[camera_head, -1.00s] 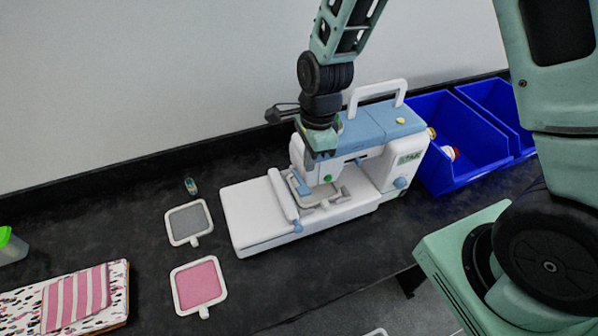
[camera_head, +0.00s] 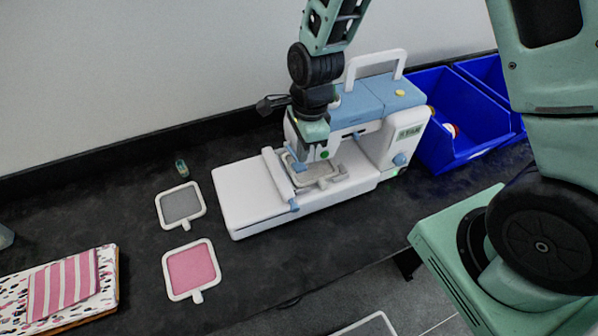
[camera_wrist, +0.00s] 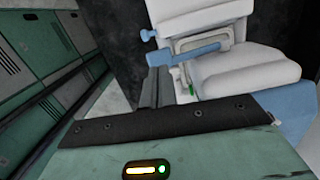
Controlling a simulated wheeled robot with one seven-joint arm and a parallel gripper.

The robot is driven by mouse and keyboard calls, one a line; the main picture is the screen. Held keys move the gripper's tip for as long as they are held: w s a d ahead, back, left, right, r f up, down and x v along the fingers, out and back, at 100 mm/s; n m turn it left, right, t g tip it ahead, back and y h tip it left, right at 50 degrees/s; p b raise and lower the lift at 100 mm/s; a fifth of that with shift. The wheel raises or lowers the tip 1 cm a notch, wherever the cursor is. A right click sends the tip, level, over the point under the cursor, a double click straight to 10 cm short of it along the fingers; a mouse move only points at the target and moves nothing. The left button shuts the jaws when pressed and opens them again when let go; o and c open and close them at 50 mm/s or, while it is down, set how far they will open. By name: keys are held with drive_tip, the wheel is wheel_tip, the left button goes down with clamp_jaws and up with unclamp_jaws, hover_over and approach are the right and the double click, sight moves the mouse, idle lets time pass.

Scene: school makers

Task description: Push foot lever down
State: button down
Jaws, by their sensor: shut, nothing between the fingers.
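A white and blue sewing machine (camera_head: 361,107) stands on the dark counter. A blue lever-like part (camera_wrist: 200,55) lies across its embroidery frame in the wrist view; I cannot tell for sure whether it is the foot lever. The grey-filled embroidery frame (camera_head: 318,174) sits on the machine's bed under the head. My gripper (camera_wrist: 155,88) is shut and empty, with its fingers close beside the frame area in the wrist view. In the head view my gripper's body is at the left end of the machine's head and hides part of it. Whether the fingers touch anything is unclear.
Blue bins (camera_head: 456,117) stand right of the machine. A grey framed patch (camera_head: 180,205), a pink framed patch (camera_head: 191,269) and a small bottle (camera_head: 181,168) lie to its left. Folded patterned cloth (camera_head: 68,288) is at lower left. The counter's front strip is clear.

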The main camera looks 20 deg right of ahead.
drive_tip(key=shift+f+b, duration=0.3)
drive_tip(key=shift+f, duration=0.45)
drive_tip(key=shift+f, duration=0.1)
